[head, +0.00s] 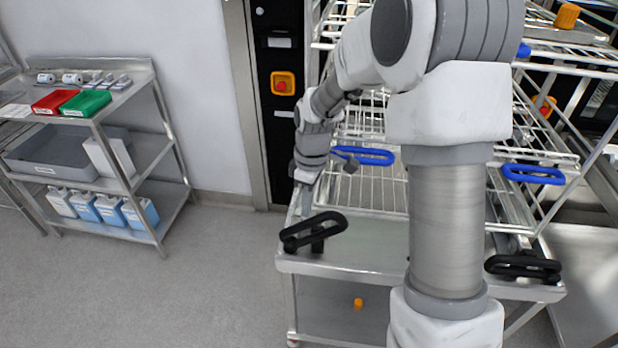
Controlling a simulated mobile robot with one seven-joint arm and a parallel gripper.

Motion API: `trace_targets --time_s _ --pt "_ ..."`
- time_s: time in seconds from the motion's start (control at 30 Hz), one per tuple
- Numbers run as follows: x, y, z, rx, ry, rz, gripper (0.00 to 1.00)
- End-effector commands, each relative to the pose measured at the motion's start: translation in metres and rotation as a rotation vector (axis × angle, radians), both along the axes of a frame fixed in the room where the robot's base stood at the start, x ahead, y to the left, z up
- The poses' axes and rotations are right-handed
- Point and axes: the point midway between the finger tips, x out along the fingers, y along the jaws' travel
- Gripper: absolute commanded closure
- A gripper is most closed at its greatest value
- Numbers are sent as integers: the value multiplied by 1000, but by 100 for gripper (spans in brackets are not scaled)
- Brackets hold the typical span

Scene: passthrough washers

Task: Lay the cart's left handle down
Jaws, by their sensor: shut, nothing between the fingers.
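The cart's left handle (313,231) is a black loop at the front left corner of the steel cart (345,262). It slants, with its right end higher, above a dark mount. The right black handle (522,267) looks nearly flat at the front right corner. My gripper (297,198) points down just behind and slightly left of the left handle, near the cart's left edge.
Wire racks with blue handles (364,156) (533,174) stand behind the cart's front shelf. An orange knob (358,303) is low on the cart front. A steel shelf unit (150,155) with trays and bottles stands at left. The floor (200,290) between is clear.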

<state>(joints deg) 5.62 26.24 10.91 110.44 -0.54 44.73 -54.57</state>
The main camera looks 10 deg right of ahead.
Motion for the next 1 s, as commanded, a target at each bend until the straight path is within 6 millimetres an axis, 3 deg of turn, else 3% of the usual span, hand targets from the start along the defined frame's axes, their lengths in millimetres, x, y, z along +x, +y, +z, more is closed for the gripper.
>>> trace_targets --time_s 0.6,0.8,1.0 --pt "3 -10 139 0 -4 0 100" --pt "4 -12 160 -1 -1 0 100" --pt "0 -11 159 -13 -18 32 100"
